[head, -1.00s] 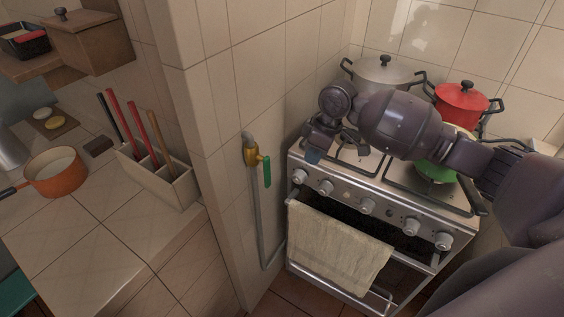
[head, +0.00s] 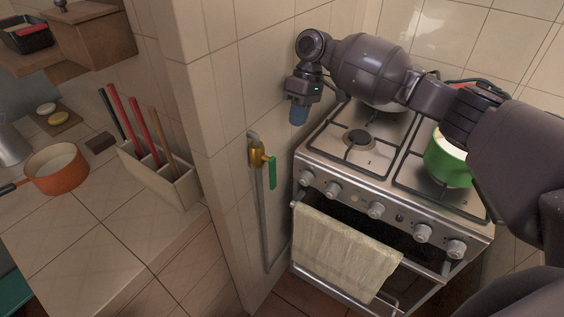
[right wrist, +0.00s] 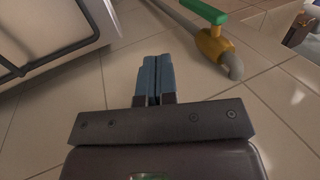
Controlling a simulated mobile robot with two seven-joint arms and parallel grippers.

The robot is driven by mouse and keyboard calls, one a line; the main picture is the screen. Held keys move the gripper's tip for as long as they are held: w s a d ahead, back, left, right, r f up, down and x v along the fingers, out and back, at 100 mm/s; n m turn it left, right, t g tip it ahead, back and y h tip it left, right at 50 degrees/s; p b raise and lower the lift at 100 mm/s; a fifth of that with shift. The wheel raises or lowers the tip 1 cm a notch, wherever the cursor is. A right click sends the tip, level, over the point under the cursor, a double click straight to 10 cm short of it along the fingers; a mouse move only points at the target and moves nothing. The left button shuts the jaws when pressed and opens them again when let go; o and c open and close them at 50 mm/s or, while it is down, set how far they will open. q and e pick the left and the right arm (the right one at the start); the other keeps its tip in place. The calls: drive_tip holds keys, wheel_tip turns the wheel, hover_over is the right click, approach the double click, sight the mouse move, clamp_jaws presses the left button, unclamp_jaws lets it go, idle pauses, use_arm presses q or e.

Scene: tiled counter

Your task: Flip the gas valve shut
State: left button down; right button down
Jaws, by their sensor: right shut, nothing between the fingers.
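The gas valve has a brass body (head: 256,153) on a grey pipe along the tiled wall left of the stove. Its green handle (head: 271,172) hangs down, roughly along the pipe. In the right wrist view the brass body (right wrist: 213,45) and green handle (right wrist: 204,11) show at the upper right. My right gripper (head: 298,116) is above and to the right of the valve, apart from it, with blue fingertips pointing down. In the right wrist view its fingers (right wrist: 153,75) are together with nothing between them. My left gripper is not in view.
The stove (head: 340,175) stands right of the valve, with a green pot (head: 440,160) on it and other pots partly hidden by my right arm. A towel (head: 345,250) hangs on its front. A utensil holder (head: 165,178) and an orange pan (head: 58,170) are on the left counter.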

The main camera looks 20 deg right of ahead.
sight(276, 178)
drive_tip(key=shift+f, duration=0.1)
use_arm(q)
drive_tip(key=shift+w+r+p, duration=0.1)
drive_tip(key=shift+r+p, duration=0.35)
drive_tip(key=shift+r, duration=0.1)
use_arm(e)
drive_tip(key=s+a+f, duration=0.1)
drive_tip(key=a+f, duration=0.1)
drive_tip(key=f, duration=0.1)
drive_tip(key=s+a+f, duration=0.2)
drive_tip(key=f, duration=0.1)
drive_tip(key=s+a+f, duration=0.1)
drive_tip(key=a+f, duration=0.1)
drive_tip(key=f, duration=0.1)
drive_tip(key=shift+s, duration=0.4)
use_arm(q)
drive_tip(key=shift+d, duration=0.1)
use_arm(e)
drive_tip(key=shift+a+f, duration=0.1)
drive_tip(key=shift+a, duration=0.05)
drive_tip(key=shift+s+y, duration=0.1)
drive_tip(key=shift+y, duration=0.2)
drive_tip(key=shift+f+g, duration=0.1)
drive_tip(key=shift+g, duration=0.2)
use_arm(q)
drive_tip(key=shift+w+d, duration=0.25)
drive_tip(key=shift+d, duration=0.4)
use_arm(e)
drive_tip(key=shift+y, duration=0.3)
